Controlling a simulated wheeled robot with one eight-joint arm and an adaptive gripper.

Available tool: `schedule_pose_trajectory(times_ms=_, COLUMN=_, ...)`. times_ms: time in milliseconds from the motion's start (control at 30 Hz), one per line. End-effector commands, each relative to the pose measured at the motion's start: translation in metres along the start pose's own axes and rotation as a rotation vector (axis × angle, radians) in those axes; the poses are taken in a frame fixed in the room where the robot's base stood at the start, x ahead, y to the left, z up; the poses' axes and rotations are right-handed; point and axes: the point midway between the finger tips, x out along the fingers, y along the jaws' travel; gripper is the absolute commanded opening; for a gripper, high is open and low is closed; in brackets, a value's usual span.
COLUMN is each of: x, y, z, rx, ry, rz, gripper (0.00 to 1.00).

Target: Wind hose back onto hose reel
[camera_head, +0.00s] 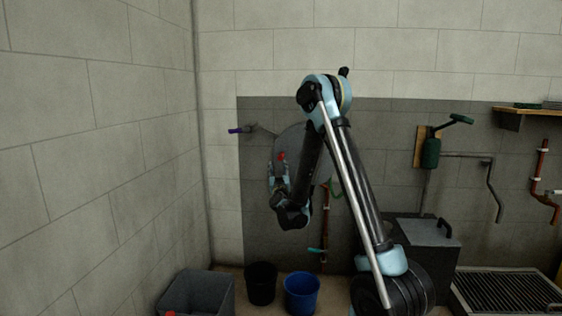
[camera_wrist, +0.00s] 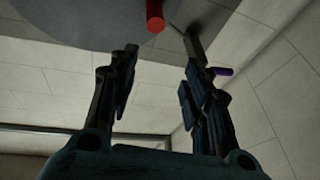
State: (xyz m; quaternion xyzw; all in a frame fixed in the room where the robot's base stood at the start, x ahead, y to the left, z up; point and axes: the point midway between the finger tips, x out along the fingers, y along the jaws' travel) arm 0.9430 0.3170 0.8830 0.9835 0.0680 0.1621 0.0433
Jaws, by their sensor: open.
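The hose reel (camera_head: 297,143) is a large grey disc on the back wall, partly hidden behind my arm. Its red handle (camera_head: 282,156) sticks out near the gripper. The wrist view shows the disc (camera_wrist: 75,20) at the upper left and the red handle (camera_wrist: 155,15) at the top, between and beyond the fingertips. My gripper (camera_head: 278,168) points up with its fingers apart; in the wrist view the gap (camera_wrist: 160,52) is empty, and the handle appears not to be held.
A purple-handled tap (camera_head: 236,130) juts out left of the reel. A grey bin (camera_head: 197,291), a black bucket (camera_head: 262,283) and a blue bucket (camera_head: 301,293) stand below. A dark lidded box (camera_head: 425,232) and a floor grate (camera_head: 505,292) are at right.

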Motion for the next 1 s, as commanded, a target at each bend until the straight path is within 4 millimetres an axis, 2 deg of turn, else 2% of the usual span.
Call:
schedule_pose_trajectory(times_ms=33, x=-0.002, y=-0.005, z=0.010, rx=0.000, ry=0.014, rz=0.025, gripper=0.45)
schedule_pose_trajectory(times_ms=200, x=-0.012, y=-0.009, z=0.034, rx=-0.006, ry=0.044, rz=0.105, gripper=0.45)
schedule_pose_trajectory(times_ms=400, x=-0.020, y=-0.010, z=0.048, rx=-0.012, ry=0.057, rz=0.153, gripper=0.45)
schedule_pose_trajectory(times_ms=500, x=-0.017, y=-0.009, z=0.050, rx=-0.014, ry=0.059, rz=0.161, gripper=0.45)
schedule_pose_trajectory(times_ms=667, x=0.000, y=-0.005, z=0.049, rx=-0.014, ry=0.058, rz=0.162, gripper=0.45)
schedule_pose_trajectory(times_ms=1000, x=0.059, y=0.004, z=0.045, rx=-0.014, ry=0.058, rz=0.161, gripper=0.45)
